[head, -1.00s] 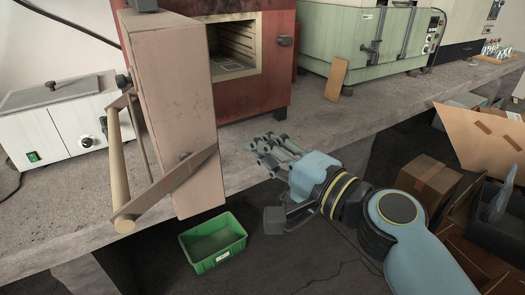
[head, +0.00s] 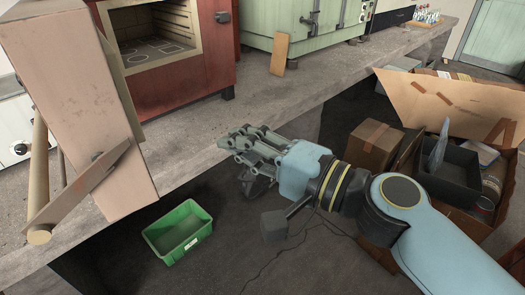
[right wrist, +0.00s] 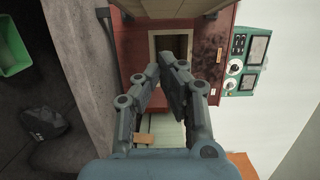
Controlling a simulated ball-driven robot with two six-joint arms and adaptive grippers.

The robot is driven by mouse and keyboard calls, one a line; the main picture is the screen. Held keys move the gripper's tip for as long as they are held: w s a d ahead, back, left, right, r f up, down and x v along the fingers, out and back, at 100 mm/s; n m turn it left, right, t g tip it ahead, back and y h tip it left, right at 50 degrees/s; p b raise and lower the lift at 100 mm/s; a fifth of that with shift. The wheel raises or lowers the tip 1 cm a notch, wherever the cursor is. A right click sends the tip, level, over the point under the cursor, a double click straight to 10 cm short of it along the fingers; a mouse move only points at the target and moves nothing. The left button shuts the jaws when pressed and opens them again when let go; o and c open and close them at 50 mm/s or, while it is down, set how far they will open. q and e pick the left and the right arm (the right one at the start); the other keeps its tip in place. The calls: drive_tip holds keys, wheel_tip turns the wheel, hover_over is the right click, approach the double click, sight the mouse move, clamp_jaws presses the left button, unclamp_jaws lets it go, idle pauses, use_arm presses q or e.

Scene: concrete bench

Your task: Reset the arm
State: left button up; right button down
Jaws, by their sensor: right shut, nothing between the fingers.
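My right arm comes in from the lower right in the head view. Its gripper (head: 240,143) is at the front edge of the concrete bench (head: 205,108), in front of the red furnace (head: 190,75). The gripper is shut and empty. In the right wrist view its fingers (right wrist: 165,70) point toward the furnace (right wrist: 130,45), whose chamber is open. The furnace door (head: 75,100) with its wooden-looking handle bar (head: 40,190) stands swung open at the left in the head view. My left gripper does not show.
A green bin (head: 178,232) is on the floor below the bench. A tan board (head: 280,54) leans against a pale green oven (head: 300,25). Cardboard boxes (head: 373,145) and an open carton (head: 455,105) crowd the right side.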

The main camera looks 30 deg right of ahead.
drive_tip(key=v, duration=0.5)
wheel_tip(320, 180, down, 16)
drive_tip(key=w+d+n+g+h+b, duration=0.1)
drive_tip(key=d+g+h, duration=0.1)
drive_tip(key=g+h, duration=0.1)
drive_tip(key=s+d+f+n+g+h+b, duration=0.1)
drive_tip(key=s+d+f+g, duration=0.15)
drive_tip(key=f, duration=0.75)
drive_tip(key=s+d+f+n+g+h, duration=0.2)
drive_tip(key=s+f, duration=0.2)
drive_tip(key=f, duration=0.6)
drive_tip(key=s+d+f+n+g+h, duration=0.1)
drive_tip(key=s+d+f+n+g, duration=0.1)
drive_tip(key=s+f, duration=0.4)
drive_tip(key=s+d+f+n+g+h, duration=0.1)
drive_tip(key=s+d+f+n+g, duration=0.2)
drive_tip(key=s, duration=1)
drive_tip(key=s+d+f+n+g+h, duration=0.1)
drive_tip(key=s+d+f+n+g, duration=0.1)
drive_tip(key=s+f, duration=0.7)
drive_tip(key=shift+s+d+f+n+h+b, duration=0.2)
drive_tip(key=shift+s+d+n+h+b, duration=0.1)
drive_tip(key=shift+n, duration=0.5)
drive_tip(key=shift+g, duration=0.25)
